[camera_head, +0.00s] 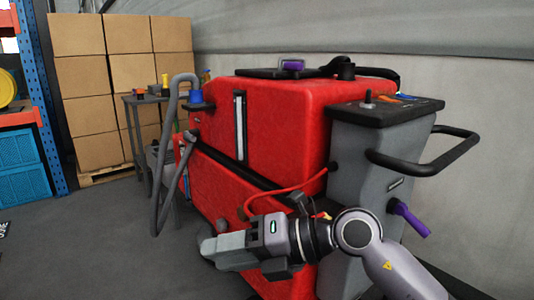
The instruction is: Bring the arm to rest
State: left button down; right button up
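My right arm comes in from the lower right, and its gripper (212,252) points left in front of the red scrubber machine (280,115). The fingers look close together, but at this angle I cannot tell whether they are open or shut. I see nothing clearly held in them. The gripper overlaps the lower part of the machine in the picture; I cannot tell whether it touches it. My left gripper does not show.
The machine has a grey rear column (370,170) with a black handle (425,165) and a purple lever (411,219). A grey hose (160,170) hangs at its left. Stacked cardboard boxes (125,75) and a blue-orange rack (40,90) stand behind. Floor (90,240) at left is clear.

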jog(key=d+f+m+t+h, duration=0.2)
jog(key=d+f+m+t, duration=0.5)
jog(key=m, duration=0.7)
jog(key=d+f+m+t+h, duration=0.3)
jog(key=d+f+m+t, duration=0.2)
jog(key=d+m+t, duration=0.7)
jog(key=s+d+f+m+g+h, duration=0.3)
jog(key=s+f+m+g, duration=0.3)
jog(key=f, duration=0.5)
jog(key=s+d+f+m+g+h, duration=0.3)
jog(key=s+f+m+g+h, duration=0.15)
jog(key=s+f, duration=0.55)
notch_tip(320, 180, up, 15)
jog(key=d+p, duration=0.1)
jog(key=p, duration=1.7)
jog(key=shift+d+f, duration=0.15)
jog(key=shift+f, duration=0.05)
